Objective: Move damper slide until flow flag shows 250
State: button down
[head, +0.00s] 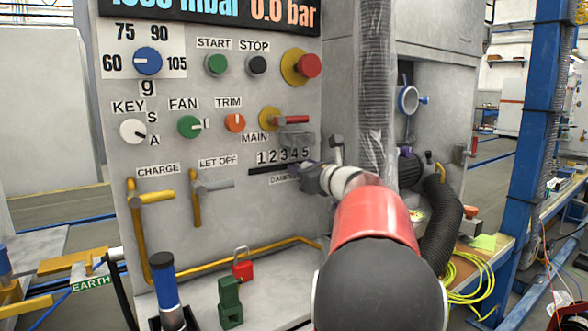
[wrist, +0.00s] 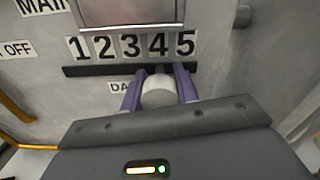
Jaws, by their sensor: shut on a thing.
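The damper scale, a row of numbers 1 to 5 (wrist: 130,46), sits above a dark horizontal slot (wrist: 92,70) on the grey panel. It also shows in the head view (head: 283,156). My gripper (wrist: 158,88) is at the slot, its two purple fingers shut on the pale rounded damper knob (wrist: 158,93). The knob is below the 4. In the head view my gripper (head: 312,178) hides the knob and the slot's right part. The DAMPER label is partly covered. I cannot make out a flow flag or a 250 mark in either view.
A ribbed clear hose (head: 376,80) hangs right of the panel, and a black hose (head: 443,222) curves below. A red padlock (head: 242,266) stands on the ledge.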

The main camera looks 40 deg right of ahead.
jog(key=c, duration=1.1)
grip_release()
jog(key=shift+o, duration=0.2)
jog(key=s+b, duration=0.1)
jog(key=s, duration=0.6)
jog(key=shift+s+a, duration=0.25)
jog(key=shift+s, duration=0.15)
jog(key=shift+s, duration=0.1)
